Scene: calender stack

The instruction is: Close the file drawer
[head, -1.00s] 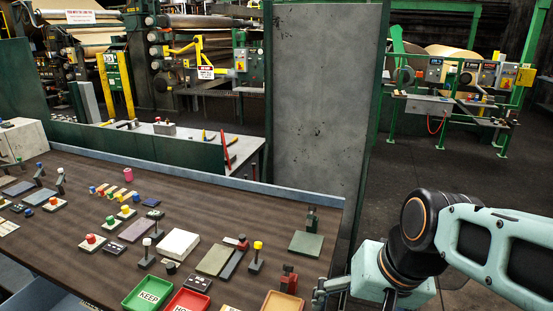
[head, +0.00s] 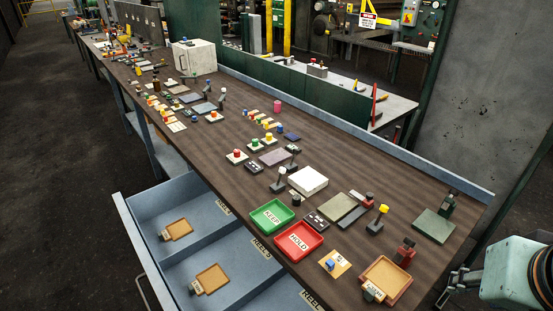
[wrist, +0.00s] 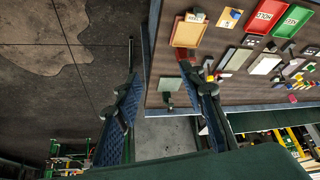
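The file drawer (head: 150,208) is a blue-grey metal drawer pulled out from under the near side of the brown bench top (head: 330,160), at the lower left of the head view. Dividers split it into compartments with labels reading REEL. Tan tagged pieces (head: 210,279) lie in two of them. Part of a curved bar handle (head: 142,291) shows on its outer front; the drawer's near end is cut off by the frame. My gripper (wrist: 160,75) is open and empty, its fingers apart. In the head view it is at the lower right, beyond the bench's right end, away from the drawer.
On the bench are a green KEEP tray (head: 272,216), a red HOLD tray (head: 299,240), an orange tray (head: 386,279), and several small knobbed blocks. A grey panel (head: 475,110) stands behind the right end. The floor (head: 60,150) left of the drawer is clear.

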